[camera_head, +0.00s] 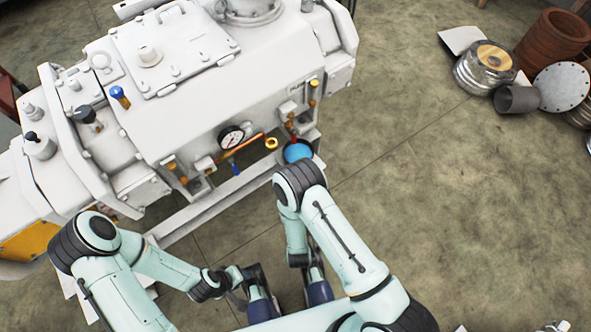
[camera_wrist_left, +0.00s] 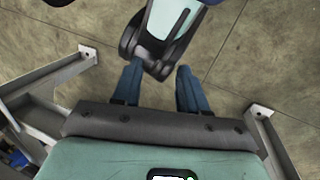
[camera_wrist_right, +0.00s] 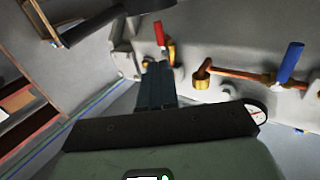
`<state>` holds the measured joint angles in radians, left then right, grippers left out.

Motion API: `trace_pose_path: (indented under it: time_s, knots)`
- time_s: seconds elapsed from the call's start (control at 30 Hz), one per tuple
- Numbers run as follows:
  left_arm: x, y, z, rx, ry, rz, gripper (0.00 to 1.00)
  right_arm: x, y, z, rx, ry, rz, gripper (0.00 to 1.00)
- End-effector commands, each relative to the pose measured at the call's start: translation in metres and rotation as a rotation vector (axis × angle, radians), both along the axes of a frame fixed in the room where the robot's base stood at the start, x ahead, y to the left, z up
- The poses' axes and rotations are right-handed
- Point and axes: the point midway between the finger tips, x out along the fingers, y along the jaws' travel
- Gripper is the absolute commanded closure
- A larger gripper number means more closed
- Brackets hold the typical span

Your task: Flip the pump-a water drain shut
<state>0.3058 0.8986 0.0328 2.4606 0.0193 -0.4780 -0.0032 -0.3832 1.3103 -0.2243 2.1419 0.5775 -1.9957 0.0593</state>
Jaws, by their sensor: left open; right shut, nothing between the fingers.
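The white pump (camera_head: 170,110) fills the upper left of the head view. On its lower front sit a small red valve handle (camera_wrist_right: 159,34) and a blue one (camera_wrist_right: 291,62) on a copper pipe. I cannot tell by label which is the water drain. The blue handle also shows in the head view (camera_head: 236,168), pointing down. My right gripper (camera_wrist_right: 157,68) is shut and empty, its tips close to the red handle's base in the wrist view; touching is unclear. My left gripper (camera_wrist_left: 159,70) is open and empty, above the floor. My arms hide much of both grippers in the head view.
A blue round item (camera_head: 298,151) is by the pump's lower right. Steel frame parts (camera_wrist_left: 268,130) flank my left gripper.

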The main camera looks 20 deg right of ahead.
Motion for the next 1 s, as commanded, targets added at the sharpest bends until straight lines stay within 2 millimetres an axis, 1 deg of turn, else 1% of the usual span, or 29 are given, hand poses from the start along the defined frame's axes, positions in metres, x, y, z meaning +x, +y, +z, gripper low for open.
trace_pose_path:
  time_s: [0.17, 0.4, 0.6, 0.7, 0.8, 1.0]
  knots:
    - [0.007, 0.003, -0.007, 0.008, -0.018, 0.008, 0.57, 0.018, -0.008, 0.0, 0.002, -0.007, -0.011, 1.0]
    - [0.017, 0.008, -0.015, 0.023, -0.046, 0.02, 0.57, 0.068, -0.018, 0.002, -0.002, -0.013, -0.003, 1.0]
    - [0.027, 0.013, -0.023, 0.035, -0.071, 0.031, 0.57, 0.105, -0.027, 0.001, -0.003, -0.011, -0.002, 1.0]
    - [0.031, 0.015, -0.025, 0.039, -0.081, 0.035, 0.57, 0.118, -0.03, 0.001, -0.002, -0.009, -0.002, 1.0]
    - [0.034, 0.016, -0.027, 0.044, -0.09, 0.038, 0.57, 0.126, -0.032, 0.001, -0.002, -0.008, -0.002, 1.0]
    - [0.035, 0.017, -0.027, 0.045, -0.094, 0.039, 0.57, 0.131, -0.033, 0.002, -0.003, -0.007, -0.001, 1.0]
